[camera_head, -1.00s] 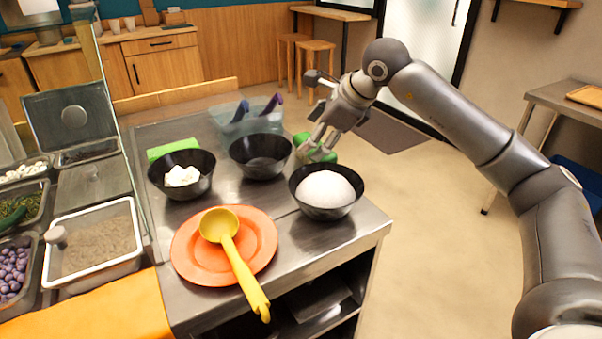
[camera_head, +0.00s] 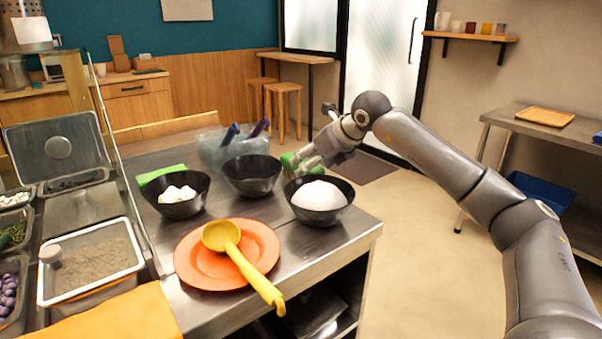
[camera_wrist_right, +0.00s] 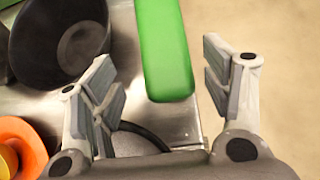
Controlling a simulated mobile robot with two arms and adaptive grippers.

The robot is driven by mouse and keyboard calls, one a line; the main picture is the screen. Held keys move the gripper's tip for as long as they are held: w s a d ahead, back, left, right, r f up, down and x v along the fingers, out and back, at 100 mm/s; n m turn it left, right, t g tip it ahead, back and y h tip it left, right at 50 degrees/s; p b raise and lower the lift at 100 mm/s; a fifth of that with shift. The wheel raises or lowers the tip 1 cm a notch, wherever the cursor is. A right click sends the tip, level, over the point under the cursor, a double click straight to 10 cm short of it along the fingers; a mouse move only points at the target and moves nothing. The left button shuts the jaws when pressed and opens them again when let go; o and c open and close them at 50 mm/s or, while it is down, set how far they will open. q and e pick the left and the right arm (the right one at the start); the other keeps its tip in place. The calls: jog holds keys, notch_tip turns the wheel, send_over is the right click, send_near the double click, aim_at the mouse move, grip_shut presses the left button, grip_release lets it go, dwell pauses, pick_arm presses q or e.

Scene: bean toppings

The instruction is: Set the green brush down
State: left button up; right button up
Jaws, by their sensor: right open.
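The green brush (camera_head: 290,160) lies at the right edge of the steel counter, behind the bowl of white filling, partly hidden by my right gripper. In the right wrist view the green brush (camera_wrist_right: 165,45) is a rounded green block, lying just beyond the open fingers and partly over the counter edge. My right gripper (camera_head: 305,163) is at the brush, behind the right bowl. In the wrist view my right gripper (camera_wrist_right: 158,78) has its two fingers spread wide with nothing clamped between them. My left gripper is out of view.
Black bowls stand close by: one with white filling (camera_head: 319,196), an empty middle one (camera_head: 251,175), and one with white cubes (camera_head: 179,194). A clear tub (camera_head: 212,150) stands behind them. An orange plate (camera_head: 192,262) bears a yellow ladle (camera_head: 245,263). A green item (camera_head: 158,174) lies at the left.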

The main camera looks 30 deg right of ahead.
jog(key=shift+w+d+r+x, duration=0.1)
jog(key=shift+x, duration=0.8)
jog(key=shift+w+d+r+x, duration=0.1)
jog(key=shift+x, duration=0.8)
jog(key=shift+w+d+x, duration=0.1)
jog(key=shift+x, duration=0.8)
jog(key=shift+s, duration=0.1)
jog(key=c, duration=1.2)
jog(key=shift+c, duration=0.2)
jog(key=shift+r, duration=0.15)
